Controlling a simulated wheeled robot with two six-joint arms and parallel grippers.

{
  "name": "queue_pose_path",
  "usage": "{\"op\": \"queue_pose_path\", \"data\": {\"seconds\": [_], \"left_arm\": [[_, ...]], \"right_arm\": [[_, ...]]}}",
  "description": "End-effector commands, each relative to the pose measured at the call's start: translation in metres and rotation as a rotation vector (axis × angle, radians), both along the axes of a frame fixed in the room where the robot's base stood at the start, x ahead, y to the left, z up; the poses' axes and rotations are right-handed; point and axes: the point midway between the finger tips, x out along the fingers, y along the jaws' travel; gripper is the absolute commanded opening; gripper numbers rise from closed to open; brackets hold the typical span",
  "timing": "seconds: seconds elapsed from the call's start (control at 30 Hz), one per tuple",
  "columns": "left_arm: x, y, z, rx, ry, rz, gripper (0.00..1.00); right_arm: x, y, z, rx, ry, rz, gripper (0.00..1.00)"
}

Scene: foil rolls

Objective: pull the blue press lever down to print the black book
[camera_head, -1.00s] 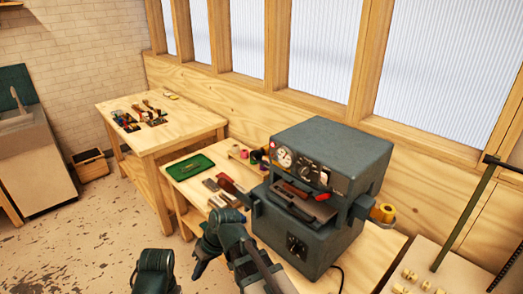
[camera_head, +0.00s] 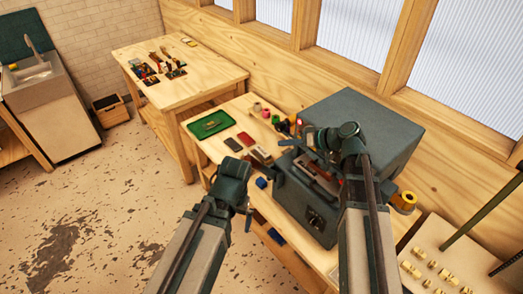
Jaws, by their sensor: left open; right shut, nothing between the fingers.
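The press (camera_head: 375,125) is a dark blue-grey box-shaped machine on the bench, with an open front slot. My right arm crosses in front of it, and my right gripper (camera_head: 310,140) is shut and empty at its upper front. A dark reddish-brown piece (camera_head: 318,174) lies in the slot. I cannot clearly identify the black book. My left gripper (camera_head: 238,203) is open and empty, in front of the bench, left of the press.
A green tray (camera_head: 210,124), a dark red block (camera_head: 245,139), a blue piece (camera_head: 261,183) and small spools (camera_head: 266,113) lie on the bench left of the press. A yellow roll (camera_head: 404,202) is at its right. A tool table (camera_head: 205,60) stands behind left.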

Motion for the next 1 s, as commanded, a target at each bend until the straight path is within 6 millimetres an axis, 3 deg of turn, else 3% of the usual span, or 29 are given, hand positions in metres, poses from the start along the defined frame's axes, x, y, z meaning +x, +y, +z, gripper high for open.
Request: {"op": "queue_pose_path", "data": {"seconds": [0.33, 0.77, 1.0], "left_arm": [[0.0, 0.0, -0.013, 0.0, -0.001, 0.0, 1.0], [0.001, 0.0, -0.058, -0.001, -0.003, 0.004, 1.0], [0.001, 0.0, -0.08, -0.001, -0.003, 0.005, 1.0]], "right_arm": [[0.009, 0.013, -0.013, 0.0, 0.001, 0.002, 0.0], [0.049, 0.076, -0.058, -0.002, 0.002, 0.003, 0.0], [0.04, 0.088, -0.08, -0.001, 0.002, 0.001, 0.0]]}}
